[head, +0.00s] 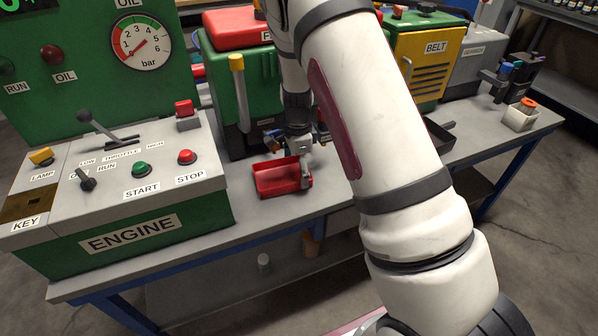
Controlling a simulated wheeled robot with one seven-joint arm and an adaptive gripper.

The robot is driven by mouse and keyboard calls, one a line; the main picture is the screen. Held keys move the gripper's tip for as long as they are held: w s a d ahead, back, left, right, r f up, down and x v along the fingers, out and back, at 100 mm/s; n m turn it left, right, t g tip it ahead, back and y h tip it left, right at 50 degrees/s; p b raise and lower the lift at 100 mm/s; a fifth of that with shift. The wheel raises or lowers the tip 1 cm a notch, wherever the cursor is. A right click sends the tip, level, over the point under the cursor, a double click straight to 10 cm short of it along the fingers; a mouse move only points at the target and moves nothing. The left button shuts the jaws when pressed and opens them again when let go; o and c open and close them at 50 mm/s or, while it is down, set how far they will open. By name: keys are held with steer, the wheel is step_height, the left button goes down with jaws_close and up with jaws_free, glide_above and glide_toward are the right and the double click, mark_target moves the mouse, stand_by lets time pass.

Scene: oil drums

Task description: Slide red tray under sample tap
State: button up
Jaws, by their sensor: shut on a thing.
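The red tray (266,183) lies on the grey workbench in front of a green machine with a yellow-topped post. My gripper (306,178) points down at the tray's right end and is shut on that end. The tray looks level and seems to rest on the bench top. Small blue and orange fittings (270,135) show just behind the tray, at the machine's base. I cannot tell whether one of them is the sample tap, as my wrist and arm hide part of that area.
The ENGINE console (130,225) stands left of the tray, with levers and buttons. The green machine (245,90) stands behind the tray. A dark tray (437,137) and a white box with an orange lid (520,116) are to the right. The bench's front edge runs close before the red tray.

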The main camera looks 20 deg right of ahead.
mark_target(294, 167)
steer(key=shift+w+d+b, duration=0.1)
steer(key=shift+w+b, duration=0.7)
steer(key=shift+w, duration=1.05)
steer(key=o, duration=0.9)
